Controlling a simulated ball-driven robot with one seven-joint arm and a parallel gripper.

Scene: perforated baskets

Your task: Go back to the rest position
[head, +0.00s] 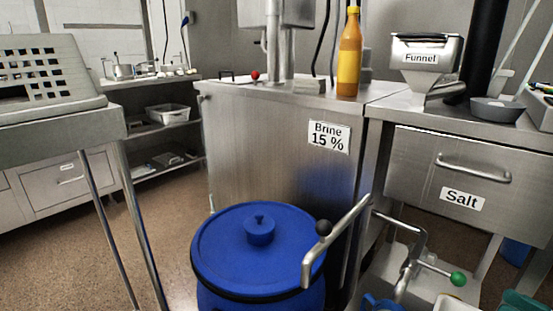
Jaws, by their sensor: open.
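My gripper does not show in the head view, so its position relative to the things here cannot be told. A grey perforated basket (50,104) stands at the left edge on a metal table (60,140). Only part of the basket is in the picture, and its inside is hidden.
A blue lidded barrel (230,262) stands front centre before a steel cabinet marked Brine 15 % (260,135). Bent metal pipes (340,238) jut out beside it. An orange bottle (349,55), a funnel (425,55) and a Salt drawer (470,172) are right. Floor shows left of the barrel.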

